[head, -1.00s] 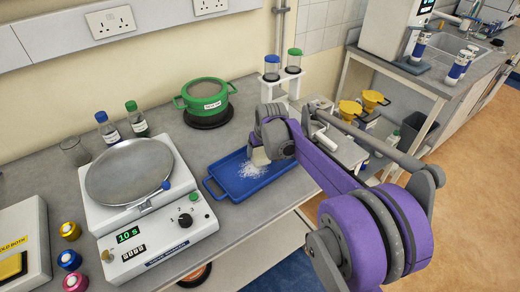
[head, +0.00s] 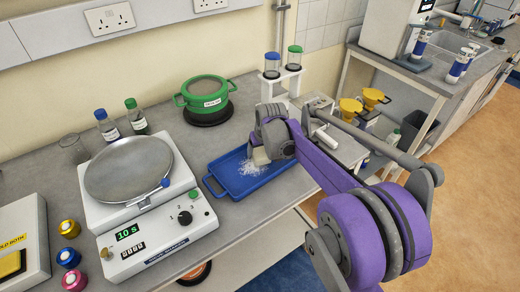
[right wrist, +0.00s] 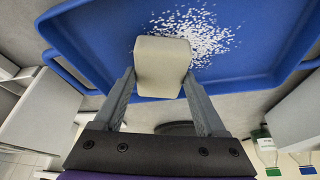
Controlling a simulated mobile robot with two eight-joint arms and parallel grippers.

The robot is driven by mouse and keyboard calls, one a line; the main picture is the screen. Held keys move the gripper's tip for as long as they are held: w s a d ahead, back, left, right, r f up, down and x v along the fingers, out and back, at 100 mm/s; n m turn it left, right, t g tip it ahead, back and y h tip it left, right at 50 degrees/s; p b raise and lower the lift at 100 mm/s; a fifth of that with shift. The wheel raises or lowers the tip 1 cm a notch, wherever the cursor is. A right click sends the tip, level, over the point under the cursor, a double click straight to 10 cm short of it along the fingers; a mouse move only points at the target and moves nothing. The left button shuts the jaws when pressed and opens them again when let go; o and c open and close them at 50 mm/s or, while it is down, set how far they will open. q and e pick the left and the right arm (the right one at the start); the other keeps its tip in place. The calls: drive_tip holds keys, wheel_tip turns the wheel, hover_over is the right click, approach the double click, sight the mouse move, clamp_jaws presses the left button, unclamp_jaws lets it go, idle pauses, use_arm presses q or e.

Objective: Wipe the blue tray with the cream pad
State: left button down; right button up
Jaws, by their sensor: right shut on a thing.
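The blue tray (head: 225,183) lies on the grey bench in the head view, with a patch of white granules (head: 252,171) on its floor. My right gripper (head: 262,150) is over the tray's far right part. In the right wrist view it is shut on the cream pad (right wrist: 162,65), held between the two grey fingers. The pad (head: 260,156) shows partly under the gripper in the head view. It is beside and partly over the granules (right wrist: 195,32); whether it touches the tray floor I cannot tell. My left gripper is not in view.
The bench's front edge is close to the tray.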

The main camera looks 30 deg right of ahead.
drive_tip(key=shift+f, duration=0.45)
